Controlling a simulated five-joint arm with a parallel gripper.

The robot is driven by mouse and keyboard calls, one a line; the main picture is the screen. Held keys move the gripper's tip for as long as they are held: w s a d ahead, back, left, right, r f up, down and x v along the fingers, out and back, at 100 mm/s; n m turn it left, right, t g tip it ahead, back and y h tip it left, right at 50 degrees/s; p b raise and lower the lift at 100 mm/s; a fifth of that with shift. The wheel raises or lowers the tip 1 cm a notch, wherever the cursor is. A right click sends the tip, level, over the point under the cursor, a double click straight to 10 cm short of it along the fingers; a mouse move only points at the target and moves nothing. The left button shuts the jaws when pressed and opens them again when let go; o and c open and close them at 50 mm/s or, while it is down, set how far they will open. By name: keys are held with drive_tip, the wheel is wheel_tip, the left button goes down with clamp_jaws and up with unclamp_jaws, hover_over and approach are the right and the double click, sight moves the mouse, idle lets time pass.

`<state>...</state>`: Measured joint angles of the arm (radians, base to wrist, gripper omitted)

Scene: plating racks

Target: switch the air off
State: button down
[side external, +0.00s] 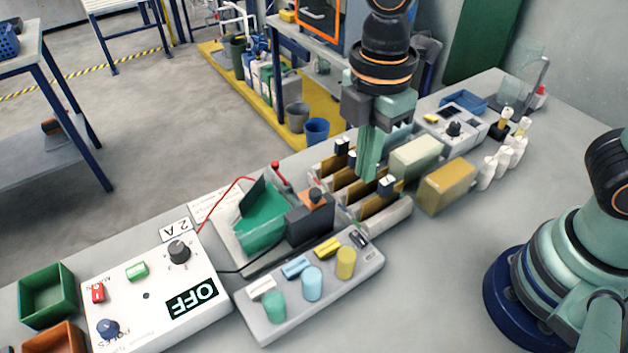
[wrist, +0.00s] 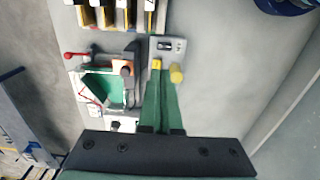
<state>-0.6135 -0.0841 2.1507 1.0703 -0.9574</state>
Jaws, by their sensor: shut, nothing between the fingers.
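A red-knobbed lever (side external: 275,167) stands at the back edge of the green plating tank (side external: 258,228); it also shows in the wrist view (wrist: 72,55). I cannot tell which control is the air's. My gripper (side external: 368,172) points down over the slotted racks, right of the tank and lever. Its fingers are shut and empty; they also show in the wrist view (wrist: 162,84).
Slotted racks (side external: 378,215) with brown plates stand below my gripper. A grey tray (side external: 325,305) holds coloured cylinders. Cream and tan blocks (side external: 447,187), a dial box (side external: 455,130) and white bottles (side external: 505,158) stand to the right. Bare bench lies at the front right.

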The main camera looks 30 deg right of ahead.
sight(363, 241)
wheel_tip(363, 241, down, 14)
drive_tip(key=shift+r, duration=0.1)
idle(0.5)
drive_tip(key=shift+w+f+g, duration=0.15)
drive_tip(key=shift+f+g, duration=0.15)
drive_tip(key=shift+f, duration=0.1)
drive_tip(key=shift+d+f+h, duration=0.1)
drive_tip(key=shift+f+h, duration=0.05)
drive_tip(key=shift+h, duration=0.15)
drive_tip(key=shift+s, duration=0.25)
drive_tip(key=shift+s+r, duration=0.2)
drive_tip(key=shift+s, duration=0.5)
wheel_tip(363, 241, up, 14)
drive_tip(key=w, duration=0.1)
drive_tip(key=shift+w+a+r, duration=0.25)
drive_tip(key=shift+w+a, duration=0.05)
